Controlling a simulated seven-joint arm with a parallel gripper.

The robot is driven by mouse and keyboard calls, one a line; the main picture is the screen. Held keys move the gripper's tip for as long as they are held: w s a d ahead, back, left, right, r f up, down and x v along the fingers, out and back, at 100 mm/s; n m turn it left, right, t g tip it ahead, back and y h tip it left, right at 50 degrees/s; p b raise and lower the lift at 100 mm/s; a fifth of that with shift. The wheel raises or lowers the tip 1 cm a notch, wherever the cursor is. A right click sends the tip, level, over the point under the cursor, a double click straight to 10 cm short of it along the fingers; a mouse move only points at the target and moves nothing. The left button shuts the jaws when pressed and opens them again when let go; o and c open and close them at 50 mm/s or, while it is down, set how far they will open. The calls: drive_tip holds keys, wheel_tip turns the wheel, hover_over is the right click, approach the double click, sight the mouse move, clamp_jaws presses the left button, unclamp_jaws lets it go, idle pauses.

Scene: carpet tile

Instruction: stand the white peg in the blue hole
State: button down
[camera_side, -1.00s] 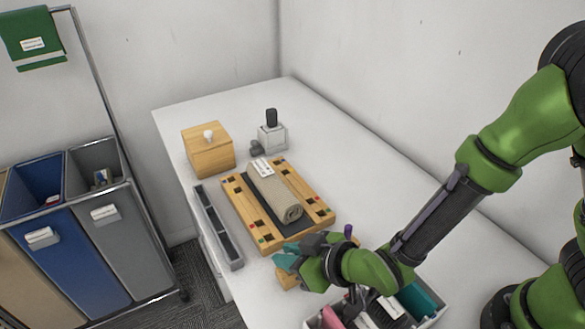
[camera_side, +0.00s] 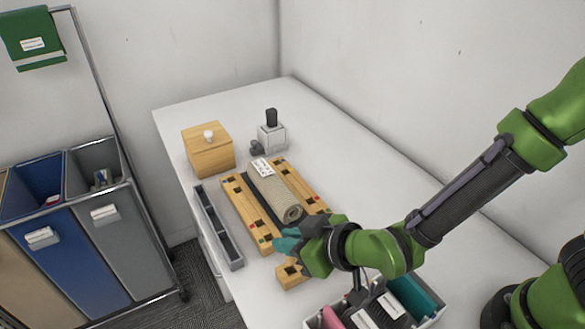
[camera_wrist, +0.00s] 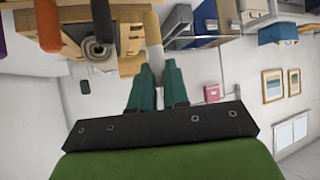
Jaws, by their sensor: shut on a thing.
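My gripper (camera_side: 284,242) has teal fingers and is over the near end of the wooden board (camera_side: 240,209). The peg is hidden or too small to make out in the side view. The board has several dark square holes and small red and green marks. I cannot make out a blue mark, so I cannot tell which hole is blue. My gripper and wrist cover the board's near corner.
A rolled grey-beige mat (camera_side: 273,193) lies along the board's middle. A small wooden block (camera_side: 290,275) with a dark hole stands by the near end. A grey tray (camera_side: 218,228), wooden box (camera_side: 208,152) and divided bin (camera_side: 428,312) are around it.

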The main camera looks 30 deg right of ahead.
wheel_tip(320, 180, up, 4)
drive_tip(key=shift+r, duration=0.2)
drive_tip(key=shift+w+a+r, duration=0.15)
drive_tip(key=shift+r, duration=0.2)
drive_tip(key=w+a+r+n+g+y, duration=0.1)
drive_tip(key=w+a+n+g+y, duration=0.15)
drive_tip(key=w+a, duration=0.4)
drive_tip(key=w+a+n+g+y, duration=0.1)
drive_tip(key=w+a+n+y, duration=0.2)
drive_tip(key=w, duration=0.7)
drive_tip(key=w+d+n+g+y, duration=0.1)
drive_tip(key=w+d+n+g, duration=0.35)
drive_tip(key=w+d, duration=0.7)
drive_tip(key=shift+n, duration=0.5)
drive_tip(key=f, duration=0.3)
drive_tip(key=w+a+f, duration=0.1)
drive_tip(key=f, duration=0.6)
drive_tip(key=shift+w+a+f, duration=0.15)
drive_tip(key=shift+w+a, duration=0.1)
drive_tip(key=shift+w, duration=0.05)
